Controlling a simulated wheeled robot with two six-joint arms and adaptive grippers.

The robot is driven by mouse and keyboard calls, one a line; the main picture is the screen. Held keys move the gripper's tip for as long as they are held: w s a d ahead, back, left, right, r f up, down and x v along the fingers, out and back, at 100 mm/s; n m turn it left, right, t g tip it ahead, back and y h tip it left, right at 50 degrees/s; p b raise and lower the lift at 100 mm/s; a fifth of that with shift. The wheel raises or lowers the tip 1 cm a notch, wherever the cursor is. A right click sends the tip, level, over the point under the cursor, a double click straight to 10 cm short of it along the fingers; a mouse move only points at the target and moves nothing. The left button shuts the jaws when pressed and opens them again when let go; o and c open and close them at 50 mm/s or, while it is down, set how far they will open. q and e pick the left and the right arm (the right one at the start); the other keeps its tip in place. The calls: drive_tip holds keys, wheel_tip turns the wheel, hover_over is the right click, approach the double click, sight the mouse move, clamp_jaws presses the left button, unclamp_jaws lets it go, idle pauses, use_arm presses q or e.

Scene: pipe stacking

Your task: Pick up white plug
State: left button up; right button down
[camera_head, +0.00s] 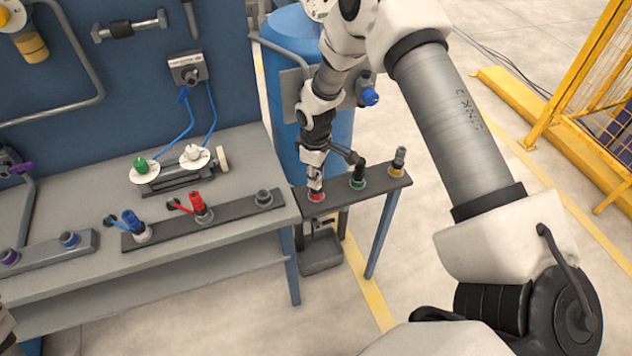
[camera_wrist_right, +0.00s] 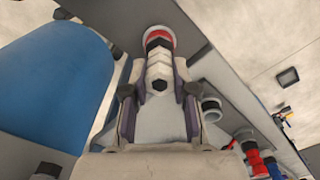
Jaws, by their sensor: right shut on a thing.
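My right gripper (camera_head: 314,182) points down over the left end of the small dark rail at the right. It is shut on the white plug (camera_wrist_right: 159,72), which sits between both fingers in the right wrist view. The plug has dark bands and stands at a red-ringed socket (camera_head: 316,197); the ring also shows in the wrist view (camera_wrist_right: 159,36). I cannot tell whether the plug is still seated in it. In the head view the gripper mostly hides the plug. My left gripper is not in view.
On the same rail stand a green-ringed fitting (camera_head: 357,180) with a dark side handle and a yellow-ringed fitting (camera_head: 397,163). The grey bench (camera_head: 250,155) holds blue (camera_head: 133,225) and red (camera_head: 199,208) fittings. A blue tank (camera_head: 290,45) stands close behind my right gripper.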

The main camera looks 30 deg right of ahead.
drive_tip(key=shift+w+d+r+b, duration=0.1)
drive_tip(key=shift+w+r+b, duration=0.05)
drive_tip(key=shift+r+b, duration=0.3)
drive_tip(key=shift+a+r+b, duration=0.25)
drive_tip(key=shift+r+b, duration=0.25)
drive_tip(key=shift+r, duration=0.6)
drive_tip(key=s+a+r+b, duration=0.1)
drive_tip(key=s+a+b, duration=0.1)
drive_tip(key=a, duration=0.5)
drive_tip(key=s+a+b, duration=0.1)
drive_tip(key=s+a, duration=0.1)
drive_tip(key=a, duration=0.6)
drive_tip(key=shift+s+r+b, duration=0.35)
